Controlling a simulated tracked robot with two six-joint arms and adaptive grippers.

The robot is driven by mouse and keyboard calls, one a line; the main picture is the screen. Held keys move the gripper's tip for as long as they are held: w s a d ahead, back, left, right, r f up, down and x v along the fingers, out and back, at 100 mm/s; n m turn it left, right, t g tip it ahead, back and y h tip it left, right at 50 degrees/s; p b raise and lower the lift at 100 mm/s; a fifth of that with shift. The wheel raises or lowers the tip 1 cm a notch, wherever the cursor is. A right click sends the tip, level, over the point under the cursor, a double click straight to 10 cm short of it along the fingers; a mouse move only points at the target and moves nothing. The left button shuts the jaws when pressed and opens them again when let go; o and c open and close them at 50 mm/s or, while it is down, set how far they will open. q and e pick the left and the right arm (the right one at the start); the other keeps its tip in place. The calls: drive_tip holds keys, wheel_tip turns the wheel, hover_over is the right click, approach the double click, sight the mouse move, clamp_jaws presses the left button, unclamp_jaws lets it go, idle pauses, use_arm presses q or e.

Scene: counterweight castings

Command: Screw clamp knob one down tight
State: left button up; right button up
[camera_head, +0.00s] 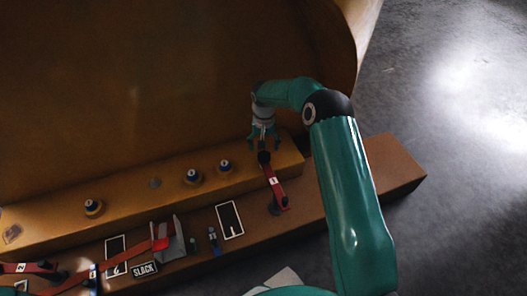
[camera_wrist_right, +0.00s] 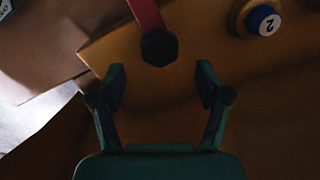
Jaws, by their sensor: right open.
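The black clamp knob (camera_head: 264,157) sits at the upper end of a red clamp arm (camera_head: 276,190) labelled 1, near the right end of the orange-brown casting ledge. My right gripper (camera_head: 263,135) is close behind the knob in the head view. In the right wrist view the dark faceted knob (camera_wrist_right: 159,48) lies ahead of my open right gripper (camera_wrist_right: 161,88), roughly centred between the fingers and beyond their tips. The fingers appear apart from it, with nothing between them. The knob's threads are hidden. My left gripper is not in view.
Blue-capped bosses (camera_head: 193,176) stand along the ledge; one marked 2 (camera_wrist_right: 263,20) is right of the knob in the wrist view. The lower beam holds a SLACK sign (camera_head: 145,270), a grey bracket (camera_head: 175,240) and another red clamp (camera_head: 30,267). The large casting wall (camera_head: 160,80) rises behind.

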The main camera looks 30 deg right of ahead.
sight(264, 155)
wheel_tip(264, 155, up, 8)
drive_tip(key=shift+f, duration=0.25)
